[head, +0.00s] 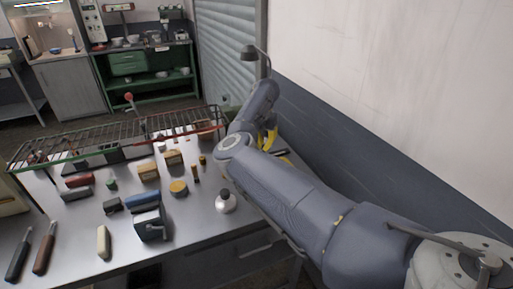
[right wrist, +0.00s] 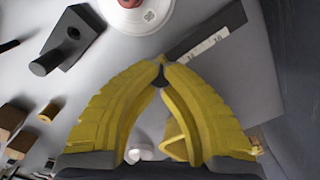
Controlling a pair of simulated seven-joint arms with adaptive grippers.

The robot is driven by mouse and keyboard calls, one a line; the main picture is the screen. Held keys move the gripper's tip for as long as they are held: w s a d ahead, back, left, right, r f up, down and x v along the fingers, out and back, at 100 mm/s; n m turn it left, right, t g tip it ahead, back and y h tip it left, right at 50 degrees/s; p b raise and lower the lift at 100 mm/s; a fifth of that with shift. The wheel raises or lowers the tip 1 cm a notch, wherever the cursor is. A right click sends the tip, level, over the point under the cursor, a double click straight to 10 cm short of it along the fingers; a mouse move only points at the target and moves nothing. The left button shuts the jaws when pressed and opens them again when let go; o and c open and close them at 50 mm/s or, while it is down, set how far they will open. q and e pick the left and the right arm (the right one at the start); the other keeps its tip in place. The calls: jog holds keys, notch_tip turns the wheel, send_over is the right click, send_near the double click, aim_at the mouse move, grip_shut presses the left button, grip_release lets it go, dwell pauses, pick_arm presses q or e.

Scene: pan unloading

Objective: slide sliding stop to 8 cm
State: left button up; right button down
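In the right wrist view, a dark flat rail (right wrist: 208,38) with white scale labels, "15" and "10" among them, runs from the upper right to my fingertips. My right gripper (right wrist: 162,70) has yellow fingers whose tips come together at the near end of the visible rail. A small dark piece (right wrist: 160,79) shows between the tips and appears to be the sliding stop; most of it is hidden. The stop's reading cannot be made out. In the head view my right gripper (head: 268,138) is at the table's right side, partly behind my arm. My left gripper is not in view.
A dark block with a peg (right wrist: 70,40) lies left of the rail. A wall stands to the right.

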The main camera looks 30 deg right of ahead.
aim_at(263, 146)
jog(key=c, duration=1.3)
grip_release()
jog(key=shift+o, duration=0.2)
notch_tip(263, 146, up, 12)
